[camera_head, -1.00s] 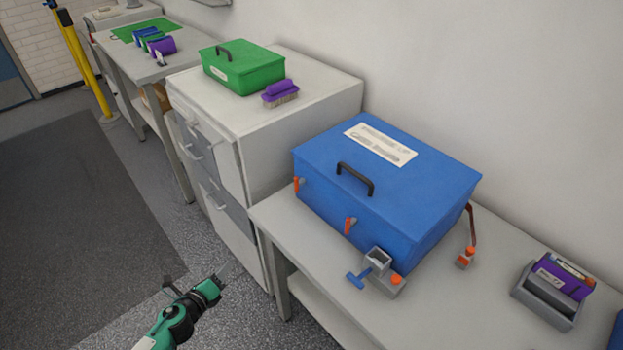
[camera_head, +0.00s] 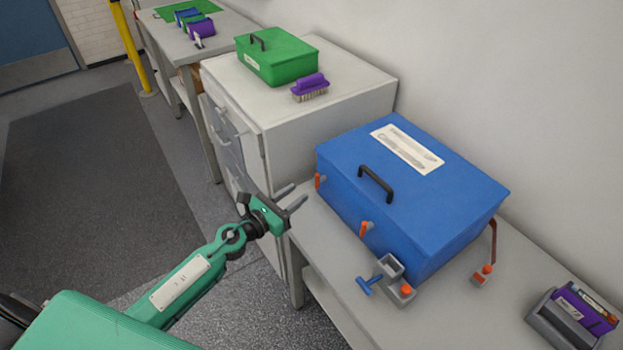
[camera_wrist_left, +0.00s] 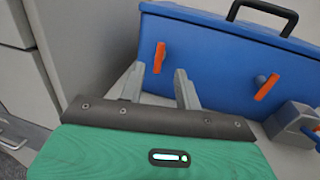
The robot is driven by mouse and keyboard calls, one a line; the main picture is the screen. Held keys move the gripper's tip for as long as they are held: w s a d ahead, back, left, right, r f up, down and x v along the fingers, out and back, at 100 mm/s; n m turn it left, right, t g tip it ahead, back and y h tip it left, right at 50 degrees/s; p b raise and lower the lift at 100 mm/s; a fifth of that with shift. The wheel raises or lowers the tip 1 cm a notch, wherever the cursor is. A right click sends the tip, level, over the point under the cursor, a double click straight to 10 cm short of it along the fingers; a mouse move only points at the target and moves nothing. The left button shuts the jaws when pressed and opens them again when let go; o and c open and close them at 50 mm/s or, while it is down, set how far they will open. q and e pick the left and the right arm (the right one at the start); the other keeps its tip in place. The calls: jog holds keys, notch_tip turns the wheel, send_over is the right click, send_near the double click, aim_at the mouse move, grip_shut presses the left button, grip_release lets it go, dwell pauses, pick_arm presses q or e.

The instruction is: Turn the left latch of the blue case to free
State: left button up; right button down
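The blue case (camera_head: 400,195) stands closed on the right bench, with a black handle and a white label on its lid. Its left latch (camera_head: 319,181) is an orange lever near the front's left end; in the left wrist view this latch (camera_wrist_left: 159,57) stands nearly upright. The other orange latch (camera_head: 365,229) is tilted and also shows in the left wrist view (camera_wrist_left: 267,87). My left gripper (camera_head: 296,196) is open and empty, a little to the left of the left latch and apart from it. In the left wrist view its fingers (camera_wrist_left: 159,88) point toward the case front. My right gripper is not in view.
A grey fixture (camera_head: 391,268) with a blue T-handle (camera_head: 368,284) stands at the case's front right corner. A grey holder (camera_head: 562,322) with a purple item is farther right. A white cabinet (camera_head: 330,115) bearing a green case (camera_head: 277,58) and purple brush (camera_head: 310,87) stands left.

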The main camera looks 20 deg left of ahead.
aim_at(316, 180)
pick_arm(q)
jog(key=p+x, duration=0.1)
jog(key=x, duration=0.5)
jog(key=shift+w+d, duration=0.2)
jog(key=shift+w, duration=0.15)
jog(key=shift+c, duration=0.4)
grip_shut()
